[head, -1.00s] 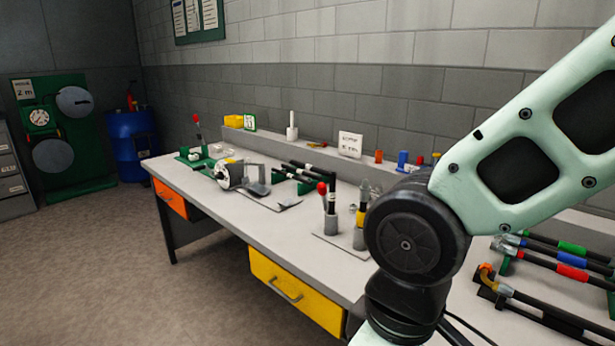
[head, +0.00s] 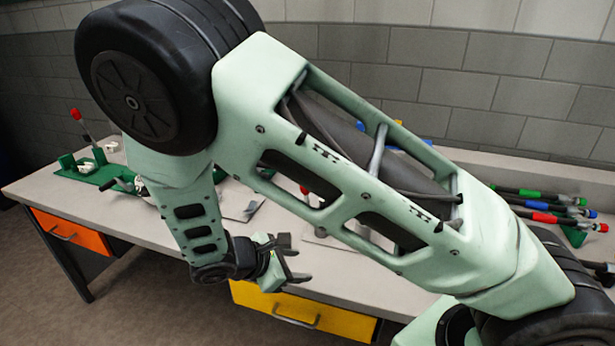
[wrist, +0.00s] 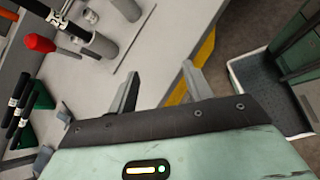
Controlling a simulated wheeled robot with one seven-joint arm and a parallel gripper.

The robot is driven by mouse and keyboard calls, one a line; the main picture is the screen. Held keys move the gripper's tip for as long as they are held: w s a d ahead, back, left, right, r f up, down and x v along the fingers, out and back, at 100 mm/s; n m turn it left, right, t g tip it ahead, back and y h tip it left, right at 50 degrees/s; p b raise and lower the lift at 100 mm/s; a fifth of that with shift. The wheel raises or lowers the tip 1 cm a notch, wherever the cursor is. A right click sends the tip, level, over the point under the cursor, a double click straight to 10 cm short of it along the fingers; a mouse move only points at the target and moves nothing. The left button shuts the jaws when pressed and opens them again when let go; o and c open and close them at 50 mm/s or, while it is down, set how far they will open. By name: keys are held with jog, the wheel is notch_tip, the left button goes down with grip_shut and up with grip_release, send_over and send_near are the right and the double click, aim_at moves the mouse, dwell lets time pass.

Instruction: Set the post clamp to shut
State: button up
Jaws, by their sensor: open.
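No part is plainly marked as the post clamp. In the wrist view, a red knob (wrist: 40,43) and a black handle with a white label (wrist: 85,30) stand beside short grey posts (wrist: 100,42) on a plate. I cannot tell whether this clamp is open or shut. In the head view my arm hides most of this group. A green base (head: 92,172) with an upright red-tipped lever (head: 76,114) stands at the bench's far left. My gripper (head: 297,262) is open and empty near the bench's front edge; its spread fingers show in the wrist view (wrist: 160,76).
The grey bench (head: 40,190) has an orange drawer (head: 68,232) and a yellow drawer (head: 305,315) in front. Black bars on a green rack (wrist: 38,100) lie left in the wrist view.

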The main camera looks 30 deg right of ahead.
jog(key=w+d+r+n+t+h+p, duration=0.25)
jog(key=w+n+t+h, duration=0.25)
jog(key=w+n+t, duration=0.6)
jog(key=w+d+m+p, duration=0.1)
jog(key=w+d, duration=0.2)
jog(key=d, duration=0.2)
jog(key=w+d+m+g+p, duration=0.1)
jog(key=w+d+p, duration=0.1)
jog(key=w+d, duration=0.2)
jog(key=w+d+m+g+p, duration=0.1)
jog(key=w+d+p, duration=0.1)
jog(key=d, duration=0.4)
jog(key=shift+w+d+r, duration=0.25)
jog(key=shift+w, duration=0.4)
